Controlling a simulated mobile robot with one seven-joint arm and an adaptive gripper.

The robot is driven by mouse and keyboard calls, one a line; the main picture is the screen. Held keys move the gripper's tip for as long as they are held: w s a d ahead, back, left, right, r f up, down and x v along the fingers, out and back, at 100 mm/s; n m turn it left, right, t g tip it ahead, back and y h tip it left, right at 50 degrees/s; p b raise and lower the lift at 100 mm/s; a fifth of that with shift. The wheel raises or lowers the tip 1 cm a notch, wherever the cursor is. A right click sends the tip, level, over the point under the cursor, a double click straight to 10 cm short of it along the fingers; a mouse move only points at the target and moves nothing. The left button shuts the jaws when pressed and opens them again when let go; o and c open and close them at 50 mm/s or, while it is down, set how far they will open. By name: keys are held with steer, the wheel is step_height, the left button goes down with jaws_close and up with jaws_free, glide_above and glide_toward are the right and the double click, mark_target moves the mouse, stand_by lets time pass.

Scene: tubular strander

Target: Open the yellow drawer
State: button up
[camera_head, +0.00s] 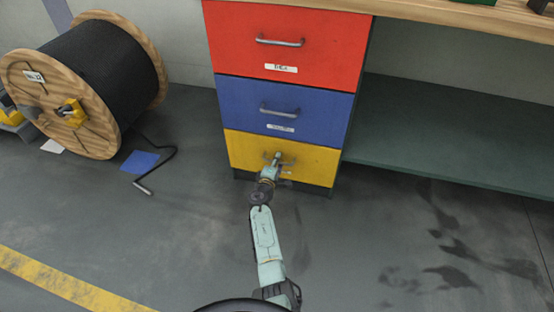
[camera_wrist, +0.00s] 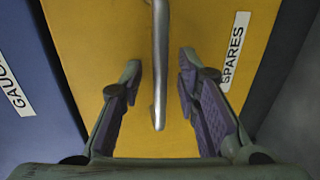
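The yellow drawer (camera_head: 312,164) is the lowest of three in the cabinet and looks shut, flush with the drawers above. In the wrist view the yellow drawer front (camera_wrist: 100,32) fills the middle, with a metal bar handle (camera_wrist: 160,60) and a white "SPARES" label (camera_wrist: 234,50). My gripper (camera_wrist: 160,74) is open, its two fingers on either side of the handle and apart from it. In the head view my gripper (camera_head: 272,164) is at the drawer front and hides most of the handle and label.
Above are a blue drawer (camera_head: 312,107) and a red drawer (camera_head: 325,45), both shut. A cable reel (camera_head: 30,88) stands at the left, with a loose black cable and a blue sheet (camera_head: 140,161) on the floor. Right of the cabinet is a low green shelf (camera_head: 450,130). The floor in front is clear.

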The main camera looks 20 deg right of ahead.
steer(key=shift+c, duration=0.2)
jaws_close()
stand_by(0.7)
